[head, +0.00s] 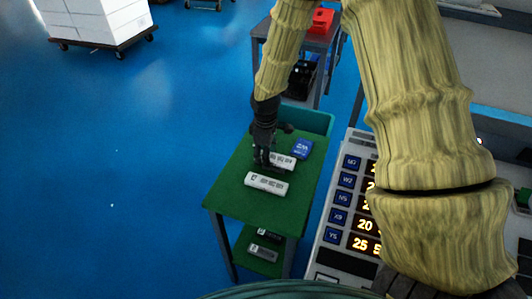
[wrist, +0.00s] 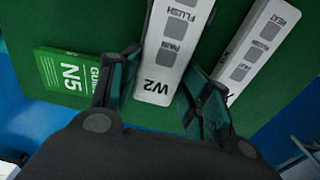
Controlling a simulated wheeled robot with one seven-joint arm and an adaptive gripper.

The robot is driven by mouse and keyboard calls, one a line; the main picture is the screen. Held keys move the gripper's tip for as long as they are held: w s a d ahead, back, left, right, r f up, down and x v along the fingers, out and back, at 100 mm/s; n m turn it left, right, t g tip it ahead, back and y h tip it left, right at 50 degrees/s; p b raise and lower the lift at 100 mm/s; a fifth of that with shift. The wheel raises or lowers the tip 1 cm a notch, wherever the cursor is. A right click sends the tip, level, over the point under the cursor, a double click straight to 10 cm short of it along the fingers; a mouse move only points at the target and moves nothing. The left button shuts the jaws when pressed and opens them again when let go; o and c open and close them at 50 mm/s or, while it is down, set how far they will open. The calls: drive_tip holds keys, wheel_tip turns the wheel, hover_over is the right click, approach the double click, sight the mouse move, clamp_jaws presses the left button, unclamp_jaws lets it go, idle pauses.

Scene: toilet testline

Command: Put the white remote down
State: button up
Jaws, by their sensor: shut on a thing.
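The white remote (wrist: 166,50), marked W2 with grey buttons, is between the two fingers of my gripper (wrist: 160,85) in the wrist view. My gripper is shut on it. In the head view the held remote (head: 284,162) is partly hidden by my gripper (head: 267,162). It is low over the green table top (head: 240,205); I cannot tell whether it touches. A second white remote (head: 266,184) lies on the table in front of it, and to its right in the wrist view (wrist: 258,45).
A small box (head: 302,148) lies by the held remote; it looks blue in the head view and green, marked N5, in the wrist view (wrist: 68,75). A teal bin (head: 308,119) is behind the table. A label panel (head: 340,215) stands right. The table's front left is clear.

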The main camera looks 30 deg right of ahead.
drive_tip(key=o, duration=1.1)
drive_tip(key=shift+s+a+f, duration=0.1)
drive_tip(key=shift+s+f, duration=0.5)
drive_tip(key=shift+f, duration=0.3)
drive_tip(key=shift+o, duration=1.3)
drive_tip(key=shift+w+f, duration=0.3)
drive_tip(key=shift+w, duration=0.25)
drive_tip(key=shift+s+r, duration=0.15)
drive_tip(key=shift+r, duration=0.2)
drive_tip(key=shift+w+r, duration=0.3)
drive_tip(key=shift+r, duration=0.5)
wheel_tip(320, 180, up, 12)
drive_tip(key=b, duration=0.1)
drive_tip(key=shift+b, duration=0.3)
